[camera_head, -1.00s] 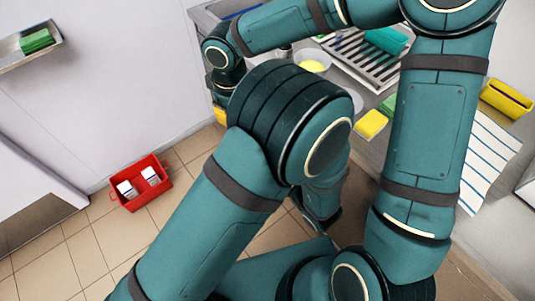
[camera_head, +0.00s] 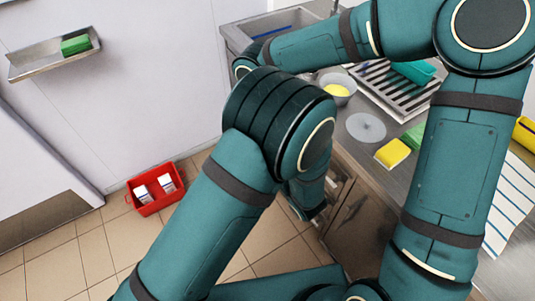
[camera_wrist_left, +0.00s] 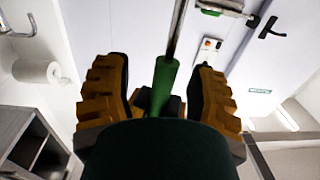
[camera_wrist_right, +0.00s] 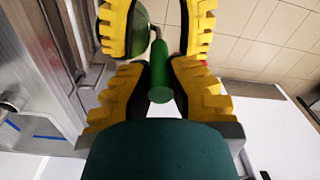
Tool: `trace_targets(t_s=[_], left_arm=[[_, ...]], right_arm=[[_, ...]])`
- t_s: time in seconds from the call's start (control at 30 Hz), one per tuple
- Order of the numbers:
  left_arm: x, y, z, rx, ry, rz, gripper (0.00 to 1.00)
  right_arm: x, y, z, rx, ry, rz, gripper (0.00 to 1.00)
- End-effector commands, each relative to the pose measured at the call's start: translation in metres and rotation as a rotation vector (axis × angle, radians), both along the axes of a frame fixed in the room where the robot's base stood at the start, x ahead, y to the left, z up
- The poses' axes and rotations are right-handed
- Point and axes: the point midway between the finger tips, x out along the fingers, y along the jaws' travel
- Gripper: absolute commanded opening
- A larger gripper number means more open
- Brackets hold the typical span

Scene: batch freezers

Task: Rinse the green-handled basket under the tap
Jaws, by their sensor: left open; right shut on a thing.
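The basket's green handle (camera_wrist_right: 160,75) is between the fingers of my right gripper (camera_wrist_right: 160,85), which is shut on it in the right wrist view. The open fingers of my left gripper (camera_wrist_left: 160,85) stand either side of the green handle (camera_wrist_left: 164,78) in the left wrist view, with gaps on both sides. A thin metal rod runs up from the handle there. The sink (camera_head: 236,34) is at the top of the head view, partly behind my arm.
The counter holds a bowl with yellow contents (camera_head: 337,90), a slatted rack (camera_head: 385,92), a grey disc (camera_head: 366,127), a yellow sponge (camera_head: 393,153) and a green block (camera_head: 413,136). A red crate (camera_head: 150,207) stands on the floor. A wall shelf (camera_head: 30,66) is at left.

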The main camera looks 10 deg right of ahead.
Motion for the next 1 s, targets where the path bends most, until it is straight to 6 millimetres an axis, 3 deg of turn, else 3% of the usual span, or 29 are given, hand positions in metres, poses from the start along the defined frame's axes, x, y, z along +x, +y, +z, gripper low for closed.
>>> trace_targets(t_s=[0.4,0.43,0.57,0.6,0.7,0.73,0.8,1.0], left_arm=[[0.0067,0.0031,0.0,0.0,0.0,-0.001,0.57],[0.0067,0.0031,0.0,0.0,0.0,-0.001,0.52],[0.0066,0.0031,0.0,0.0,0.0,0.0,0.07],[0.0066,0.003,0.0,0.0,0.0,-0.001,0.0],[0.0066,0.0025,0.0001,0.0,0.0,-0.002,0.0],[0.0066,0.0023,0.0003,-0.001,0.0,-0.002,0.0],[0.0066,0.0021,0.0004,-0.001,0.0,-0.003,0.0],[0.0066,0.0027,0.0003,0.0,0.0,-0.001,0.0]], right_arm=[[0.0001,0.0001,0.0002,0.0,0.0,0.0,0.0],[0.0001,0.0001,0.0002,0.0,0.0,0.0,0.0],[0.0001,0.0,0.0002,0.0,0.0,0.0,0.0],[0.0,0.0001,0.0002,0.001,-0.001,0.0,0.0],[-0.0002,0.0007,0.0003,0.001,0.0,0.001,0.0],[-0.0004,0.0009,0.0003,0.001,0.0,0.001,0.24],[-0.0004,0.0011,0.0002,0.001,0.0,0.002,0.4],[-0.0002,0.0004,0.0001,0.001,0.001,0.001,0.4]])
